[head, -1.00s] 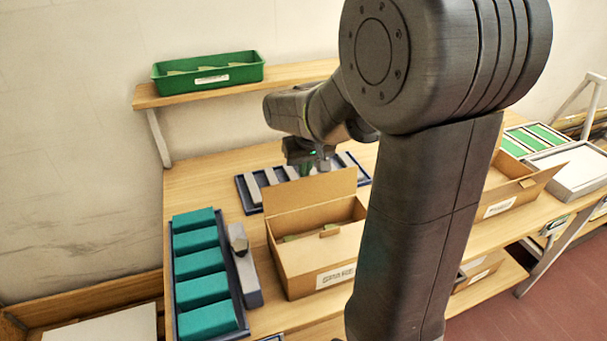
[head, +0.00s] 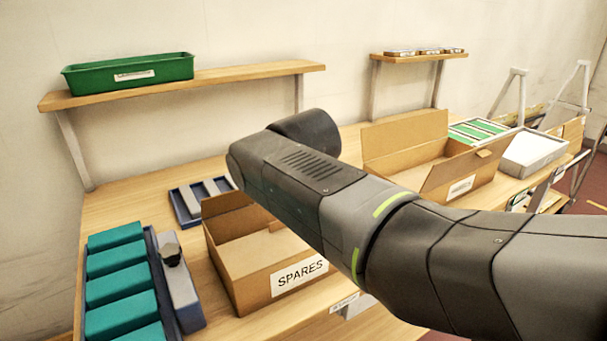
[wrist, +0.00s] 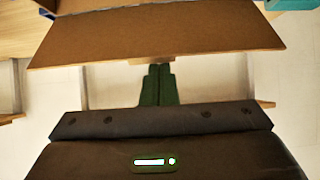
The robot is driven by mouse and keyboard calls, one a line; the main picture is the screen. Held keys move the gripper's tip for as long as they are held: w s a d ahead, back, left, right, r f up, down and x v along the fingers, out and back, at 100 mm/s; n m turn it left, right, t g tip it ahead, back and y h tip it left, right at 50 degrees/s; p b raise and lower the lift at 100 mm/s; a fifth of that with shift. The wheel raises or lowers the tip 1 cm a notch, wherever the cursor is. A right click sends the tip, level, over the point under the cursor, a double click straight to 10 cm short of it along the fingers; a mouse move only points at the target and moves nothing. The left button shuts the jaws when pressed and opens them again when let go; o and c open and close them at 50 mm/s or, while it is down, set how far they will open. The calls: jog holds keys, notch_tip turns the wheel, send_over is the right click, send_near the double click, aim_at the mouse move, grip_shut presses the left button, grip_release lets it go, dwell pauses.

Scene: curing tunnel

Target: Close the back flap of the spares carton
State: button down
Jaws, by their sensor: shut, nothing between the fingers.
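The spares carton (head: 298,285) is a brown box with a SPARES label, on the bench in the head view. In the wrist view the flap (wrist: 157,35) is a wide brown panel just ahead of my gripper (wrist: 157,70). The green fingers are together and empty, their tips at the panel's near edge. I cannot tell whether they touch. My arm hides the gripper in the head view.
A second open carton (head: 470,184) stands to the right. A rack of teal blocks (head: 115,262) and a grey block (head: 180,290) are close on the left. A blue tray (head: 182,208) lies behind. A shelf (head: 235,77) with a green bin (head: 130,73) is above.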

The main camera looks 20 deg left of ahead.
jog(key=s+d+f+t+y+b, duration=0.1)
jog(key=b, duration=0.5)
jog(key=s+d+f+t+y+b, duration=0.1)
jog(key=d+f+b, duration=0.1)
jog(key=b, duration=0.4)
jog(key=s+d+f+t+y+b, duration=0.1)
jog(key=f+y+b, duration=0.1)
jog(key=b, duration=0.5)
jog(key=shift+s+d+f, duration=0.25)
jog(key=shift+s+d, duration=0.1)
jog(key=shift+s, duration=0.05)
jog(key=shift+f, duration=0.1)
